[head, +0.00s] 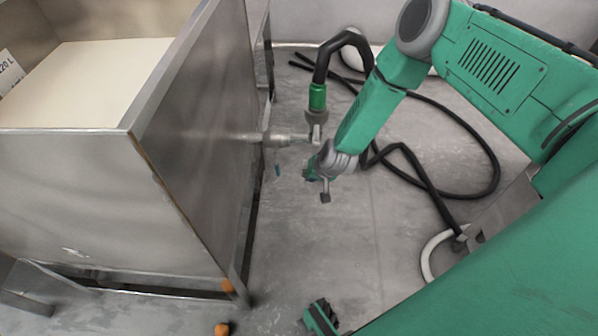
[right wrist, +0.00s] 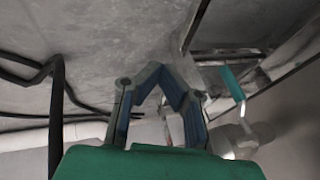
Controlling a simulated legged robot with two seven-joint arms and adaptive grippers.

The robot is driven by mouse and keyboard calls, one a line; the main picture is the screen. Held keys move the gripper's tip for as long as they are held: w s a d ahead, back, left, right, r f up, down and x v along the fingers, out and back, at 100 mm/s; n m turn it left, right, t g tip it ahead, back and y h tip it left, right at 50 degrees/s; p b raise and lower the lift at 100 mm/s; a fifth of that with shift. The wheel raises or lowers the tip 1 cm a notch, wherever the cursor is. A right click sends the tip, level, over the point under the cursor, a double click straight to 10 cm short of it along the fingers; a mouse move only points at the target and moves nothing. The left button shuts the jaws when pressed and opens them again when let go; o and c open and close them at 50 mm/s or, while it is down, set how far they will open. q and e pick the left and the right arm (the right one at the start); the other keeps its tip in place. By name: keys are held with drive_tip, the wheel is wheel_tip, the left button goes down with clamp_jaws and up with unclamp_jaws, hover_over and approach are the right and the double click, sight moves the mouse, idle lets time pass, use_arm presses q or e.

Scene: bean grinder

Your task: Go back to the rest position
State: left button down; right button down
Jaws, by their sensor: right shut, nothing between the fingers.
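My right arm comes in from the upper right of the head view. Its right gripper (head: 318,187) hangs over the grey floor, just right of the steel tank's side. In the right wrist view the gripper's fingers (right wrist: 165,76) bend in towards each other and are shut, with nothing between them. A pipe valve with a teal handle (right wrist: 232,82) is to the right of the fingers in that view, apart from them. In the head view the valve fitting (head: 275,139) sticks out of the tank's side, left of the gripper.
The steel tank (head: 195,150) fills the left side. A black hose with a green coupling (head: 317,97) rises beside my forearm, close to the gripper. Black hose loops (head: 470,194) lie on the floor at right. Small orange feet (head: 222,329) show at the bottom. The floor (head: 320,245) below the gripper is clear.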

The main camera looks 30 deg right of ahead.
drive_tip(key=shift+s+d+r+p, duration=0.5)
drive_tip(key=shift+s+d+p, duration=0.3)
drive_tip(key=shift+s+d, duration=1.3)
drive_tip(key=s+a+r+n+g+p, duration=0.25)
drive_tip(key=s+a+r, duration=0.25)
drive_tip(key=s, duration=0.3)
drive_tip(key=s+a+r+n+g+p, duration=0.1)
drive_tip(key=s+a+r+n+p, duration=0.1)
drive_tip(key=s+a+r+p, duration=0.35)
drive_tip(key=s+d+r+n+g+p, duration=0.1)
drive_tip(key=s+d+r+n+p, duration=0.1)
drive_tip(key=s+r, duration=0.8)
drive_tip(key=s+d+n, duration=0.1)
drive_tip(key=s, duration=0.3)
drive_tip(key=shift+r+h, duration=0.2)
drive_tip(key=shift+h, duration=0.2)
drive_tip(key=shift+s+a+g, duration=0.1)
drive_tip(key=shift+a+g, duration=0.05)
drive_tip(key=shift+g, duration=0.1)
